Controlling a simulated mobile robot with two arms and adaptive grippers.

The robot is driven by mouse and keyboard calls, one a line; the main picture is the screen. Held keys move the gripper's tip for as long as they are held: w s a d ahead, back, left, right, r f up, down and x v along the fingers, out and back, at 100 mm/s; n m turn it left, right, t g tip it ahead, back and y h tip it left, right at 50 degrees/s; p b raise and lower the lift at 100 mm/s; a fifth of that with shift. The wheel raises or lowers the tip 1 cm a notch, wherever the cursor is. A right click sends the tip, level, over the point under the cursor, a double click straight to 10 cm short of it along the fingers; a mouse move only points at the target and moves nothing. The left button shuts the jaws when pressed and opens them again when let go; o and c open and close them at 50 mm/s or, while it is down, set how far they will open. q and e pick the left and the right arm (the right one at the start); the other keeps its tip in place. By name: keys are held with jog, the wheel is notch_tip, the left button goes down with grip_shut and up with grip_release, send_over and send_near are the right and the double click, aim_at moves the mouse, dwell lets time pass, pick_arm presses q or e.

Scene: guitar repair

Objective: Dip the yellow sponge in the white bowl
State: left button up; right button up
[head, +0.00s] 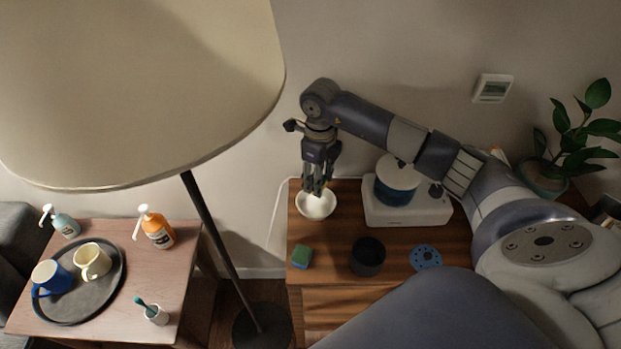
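The white bowl (316,207) sits at the back left of the wooden cabinet top on the right. My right gripper (318,190) points straight down over the bowl, with its fingertips at or just above the bowl's opening. A small patch of yellow, the yellow sponge (317,186), shows between its fingers. The fingers hide most of it, and I cannot tell whether it touches the inside of the bowl. My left gripper is out of view.
A green sponge (301,256), a dark cup (367,257) and a blue perforated disc (426,257) lie in front of the bowl. A white appliance (408,212) stands right of it. A large lamp (130,90) fills the upper left, above a side table (190,262).

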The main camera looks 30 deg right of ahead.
jog(key=shift+f+b, duration=0.4)
jog(key=shift+f, duration=0.2)
notch_tip(320, 180, down, 4)
jog(key=shift+r+b, duration=0.1)
jog(key=shift+b, duration=1.15)
notch_tip(320, 180, down, 4)
jog(key=b, duration=0.3)
jog(key=shift+r, duration=0.15)
jog(key=shift+r, duration=0.1)
jog(key=shift+r+p, duration=2.15)
jog(key=shift+r, duration=1.1)
jog(key=shift+r+p, duration=1.25)
jog(key=shift+r, duration=0.75)
